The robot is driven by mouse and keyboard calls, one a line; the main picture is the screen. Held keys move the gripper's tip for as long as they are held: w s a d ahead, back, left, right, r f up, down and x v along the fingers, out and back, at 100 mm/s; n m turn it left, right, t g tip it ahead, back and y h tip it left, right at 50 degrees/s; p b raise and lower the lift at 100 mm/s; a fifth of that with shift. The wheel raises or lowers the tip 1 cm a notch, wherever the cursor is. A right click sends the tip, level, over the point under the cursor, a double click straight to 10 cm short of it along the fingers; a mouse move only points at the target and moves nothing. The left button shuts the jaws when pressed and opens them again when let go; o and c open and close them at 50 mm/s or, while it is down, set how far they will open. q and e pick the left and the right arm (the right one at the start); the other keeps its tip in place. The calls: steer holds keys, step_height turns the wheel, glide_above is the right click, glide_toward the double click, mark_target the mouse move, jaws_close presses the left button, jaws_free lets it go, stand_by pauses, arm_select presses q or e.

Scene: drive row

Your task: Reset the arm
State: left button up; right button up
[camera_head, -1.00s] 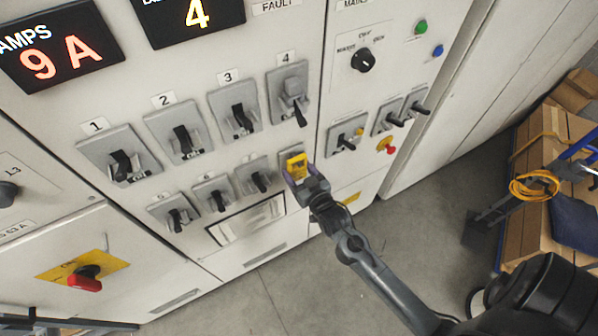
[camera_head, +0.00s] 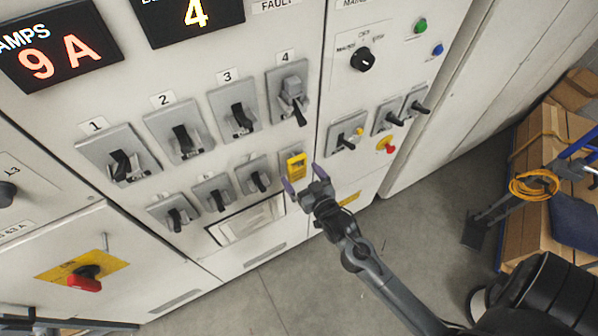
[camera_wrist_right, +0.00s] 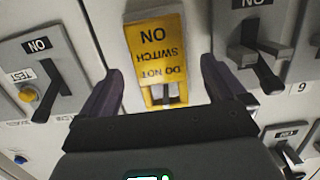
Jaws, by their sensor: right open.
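My right gripper (camera_head: 305,182) is open and empty in front of the electrical cabinet, just below and right of a yellow tag (camera_head: 296,166) on a lower-row switch. In the right wrist view the two dark fingers of the gripper (camera_wrist_right: 160,92) stand apart on either side of the yellow tag (camera_wrist_right: 155,50), which reads "DO NOT SWITCH ON" upside down from this side. The fingers appear clear of the tag. A small part of the switch shows below the tag in the wrist view; the rest is hidden. My left gripper is not in view.
Several switches with black handles, such as number 3 (camera_head: 240,112), line the panel around the tag. A black rotary knob (camera_head: 363,60) and a red-yellow button (camera_head: 386,145) are to the right. Open floor (camera_head: 300,285) lies below.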

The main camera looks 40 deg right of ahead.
steer(key=s+a+r+n+g+y, duration=0.2)
steer(key=s+a+n+g+y, duration=0.15)
steer(key=s+a, duration=0.5)
steer(key=s+f+g, duration=0.3)
steer(key=s+g, duration=0.6)
steer(key=s, duration=0.5)
step_height(320, 180, up, 16)
steer(key=p, duration=1.7)
steer(key=shift+w+a+r+n, duration=0.25)
steer(key=shift+w+a+n, duration=0.1)
steer(key=shift+w+n, duration=0.1)
stand_by(1.0)
